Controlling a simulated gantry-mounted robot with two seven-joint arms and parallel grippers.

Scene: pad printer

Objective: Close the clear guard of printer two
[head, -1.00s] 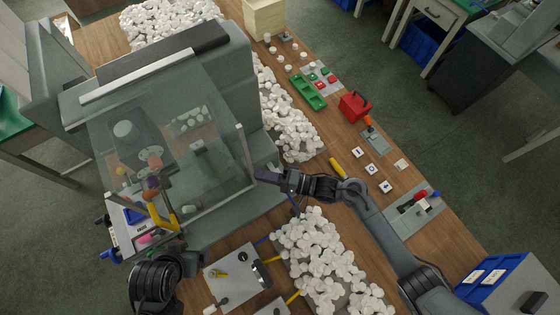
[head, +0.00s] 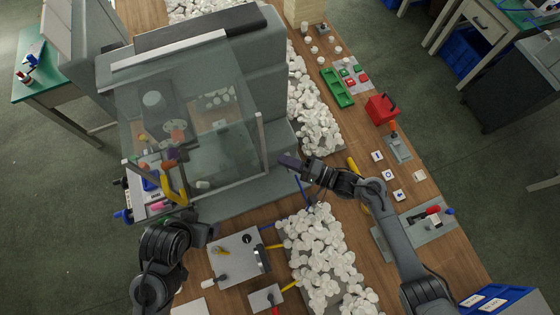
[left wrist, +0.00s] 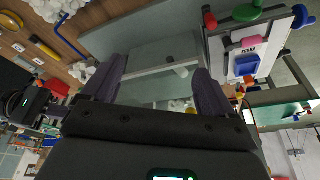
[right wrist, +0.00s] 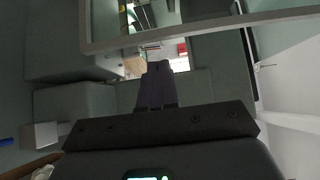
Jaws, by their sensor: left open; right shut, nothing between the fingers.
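The grey pad printer (head: 262,62) stands on the wooden bench, with its clear guard (head: 222,150) hanging tilted over the print area. No number label is readable on it. My right gripper (head: 283,160) is shut and empty, just right of the guard's pale front post. In the right wrist view its closed fingers (right wrist: 156,82) lie below a grey frame bar of the guard (right wrist: 200,27). My left gripper is open; its fingers (left wrist: 158,92) show in the left wrist view with a pale bar (left wrist: 165,70) beyond and between them. In the head view its fingertips are hard to make out.
Trays of white pieces (head: 320,260) lie in front of and beside the printer. A red box (head: 381,108), a green tray (head: 337,88) and a lever fixture (head: 425,225) stand to the right. A panel with coloured knobs (head: 150,185) is at the printer's left.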

